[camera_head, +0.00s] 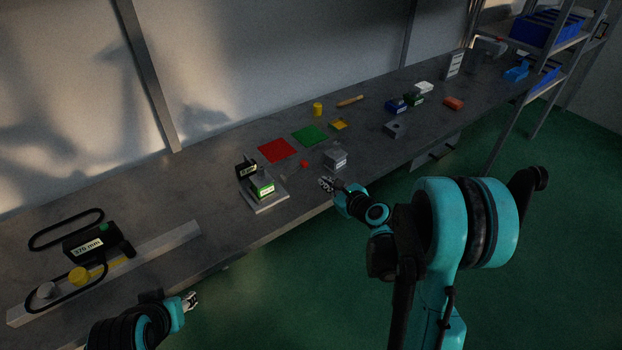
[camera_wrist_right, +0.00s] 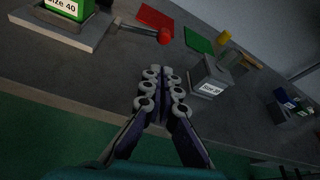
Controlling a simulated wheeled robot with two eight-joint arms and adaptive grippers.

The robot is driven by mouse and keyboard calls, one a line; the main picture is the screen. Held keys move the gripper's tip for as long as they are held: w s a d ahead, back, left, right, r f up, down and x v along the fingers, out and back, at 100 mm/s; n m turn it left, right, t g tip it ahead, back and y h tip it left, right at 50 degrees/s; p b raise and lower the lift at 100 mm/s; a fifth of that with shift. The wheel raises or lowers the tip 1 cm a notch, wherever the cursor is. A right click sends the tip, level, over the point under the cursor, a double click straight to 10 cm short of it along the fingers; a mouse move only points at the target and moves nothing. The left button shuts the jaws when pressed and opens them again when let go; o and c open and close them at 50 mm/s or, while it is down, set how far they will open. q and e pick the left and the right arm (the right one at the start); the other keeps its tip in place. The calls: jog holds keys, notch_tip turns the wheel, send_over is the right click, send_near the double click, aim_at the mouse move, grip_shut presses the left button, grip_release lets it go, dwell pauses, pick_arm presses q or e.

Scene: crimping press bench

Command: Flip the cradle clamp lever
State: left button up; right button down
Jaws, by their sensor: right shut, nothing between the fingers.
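The clamp lever shows in the right wrist view as a thin dark rod ending in a red knob (camera_wrist_right: 165,36). It points right from the press base, nearly flat. In the head view the red knob (camera_head: 304,163) is a small dot right of the press (camera_head: 262,190), whose green die is labelled "Size 40" in the right wrist view (camera_wrist_right: 68,8). My right gripper (camera_head: 327,184) is shut and empty at the bench's front edge, nearer than the knob and apart from it; its fingertips (camera_wrist_right: 161,75) meet. My left gripper (camera_head: 191,300) is off the front edge at lower left; its finger gap is unclear.
A grey block (camera_head: 336,160) labelled "Size 38" in the right wrist view (camera_wrist_right: 209,80) stands right of the knob. Red (camera_head: 277,150) and green (camera_head: 310,135) mats lie behind. A long grey rail (camera_head: 160,247) and a "375 mm" box (camera_head: 86,243) lie at left.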

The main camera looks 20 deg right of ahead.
aim_at(310, 179)
jog(key=b+x, duration=0.2)
jog(key=x, duration=0.8)
jog(key=shift+b, duration=0.3)
jog(key=shift+w, duration=0.1)
